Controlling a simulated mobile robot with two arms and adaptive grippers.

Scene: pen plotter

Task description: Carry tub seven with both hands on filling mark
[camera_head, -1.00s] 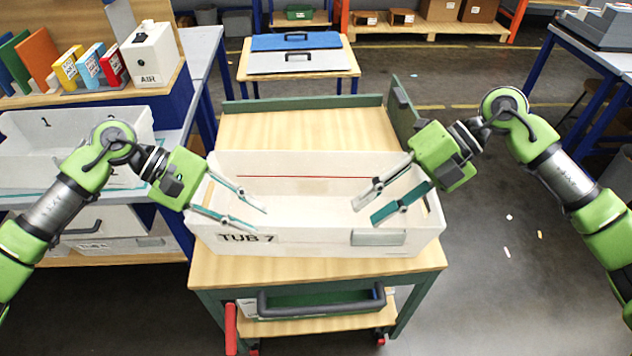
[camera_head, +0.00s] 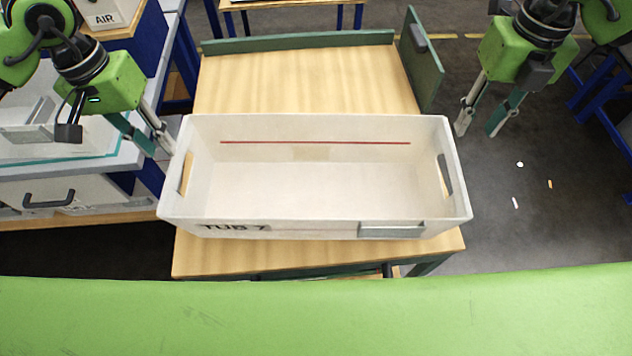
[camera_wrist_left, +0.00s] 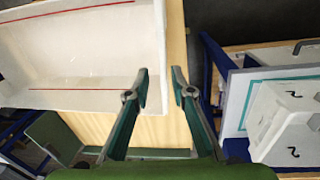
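Tub seven (camera_head: 300,226) is a long, white, empty open tub, upright on a wooden-topped cart (camera_head: 300,85), with "TUB 7" on its front wall. It has a hand slot in each end wall. A red line (camera_head: 315,142) runs along the inside of its back wall. My left gripper (camera_head: 159,149) is open, just off the tub's left end; in the left wrist view its fingers (camera_wrist_left: 160,74) appear on either side of the end wall's edge, with the height unclear. My right gripper (camera_head: 477,130) is open and empty, off the tub's right end.
A grey side table (camera_head: 75,155) with a white bin (camera_head: 20,125) stands close at left. The cart has a raised green back edge (camera_head: 300,41) and an upright green side panel (camera_head: 421,58) at back right. The floor to the right is mostly clear, with small scraps.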

